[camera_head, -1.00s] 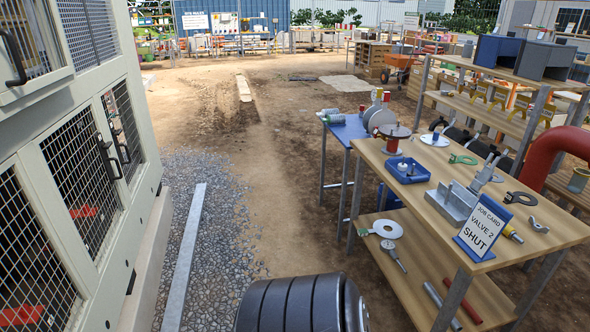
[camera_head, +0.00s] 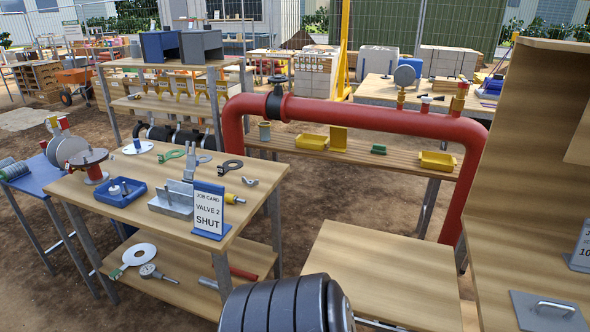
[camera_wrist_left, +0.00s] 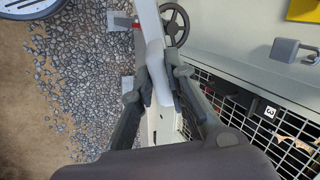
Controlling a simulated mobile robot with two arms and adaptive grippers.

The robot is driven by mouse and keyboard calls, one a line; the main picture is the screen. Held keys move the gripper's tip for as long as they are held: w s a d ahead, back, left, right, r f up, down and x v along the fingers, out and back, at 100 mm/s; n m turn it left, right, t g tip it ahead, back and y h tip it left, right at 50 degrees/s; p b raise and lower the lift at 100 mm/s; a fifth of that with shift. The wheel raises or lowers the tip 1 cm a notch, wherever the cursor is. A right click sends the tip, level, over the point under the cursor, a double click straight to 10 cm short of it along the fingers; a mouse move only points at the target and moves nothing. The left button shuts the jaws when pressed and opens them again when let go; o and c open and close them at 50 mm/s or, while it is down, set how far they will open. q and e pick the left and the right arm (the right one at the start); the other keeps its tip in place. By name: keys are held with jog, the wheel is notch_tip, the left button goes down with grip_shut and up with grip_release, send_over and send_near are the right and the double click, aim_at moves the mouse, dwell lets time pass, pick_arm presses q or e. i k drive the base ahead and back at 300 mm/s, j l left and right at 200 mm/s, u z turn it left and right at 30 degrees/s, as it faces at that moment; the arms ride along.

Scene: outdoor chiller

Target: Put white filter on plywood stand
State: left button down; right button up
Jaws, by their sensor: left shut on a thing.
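In the left wrist view my left gripper (camera_wrist_left: 160,93) is shut on a long, pale white thing (camera_wrist_left: 151,35), which I take to be the white filter. Its upper end runs out of the picture, and the fingers hide part of it. It is held beside the pale cabinet with wire-mesh doors (camera_wrist_left: 230,45), above gravel. In the head view a tall plywood-coloured structure (camera_head: 540,120) stands at the right, and a low, bare wooden top (camera_head: 385,275) is left of it. I cannot tell which is the plywood stand. Neither gripper shows in the head view.
A workbench (camera_head: 110,195) at left holds a blue tray (camera_head: 123,191), a job card (camera_head: 209,210) and tools. A red pipe (camera_head: 360,117) arches behind the low wooden top. A grey plate with a handle (camera_head: 545,312) lies at lower right. Dirt ground separates the benches.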

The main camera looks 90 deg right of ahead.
aim_at(382, 271)
jog(key=z, duration=2)
jog(key=l+z, duration=0.35)
jog(key=z, duration=0.15)
jog(key=k+l+z, duration=0.1)
jog(key=l+z, duration=0.6)
jog(key=z, duration=0.3)
jog(key=i, duration=0.05)
